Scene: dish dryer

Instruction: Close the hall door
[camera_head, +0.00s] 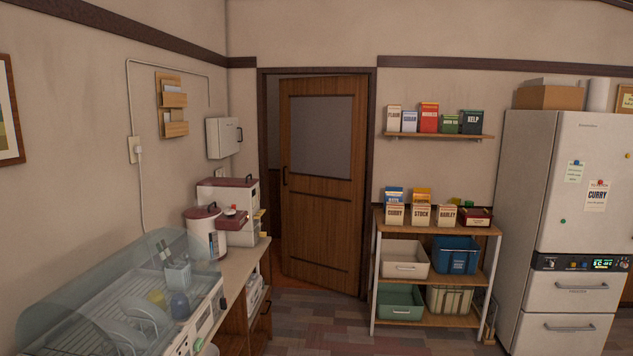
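The hall door (322,220) is a brown wooden door with a grey panel in its upper half. It stands ajar in its dark frame (371,140), with a gap along its left side. A dark handle (285,176) sits on its left edge, and the right edge meets the frame. Through the gap a brown wall and an orange-brown floor show. My gripper is not in view.
A counter (240,262) with a dish dryer (120,300), a rice bin and a cooker runs along the left wall. A shelf rack (372,275) stands right of the door, then a white fridge (575,190). The tiled floor (315,325) before the door is clear.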

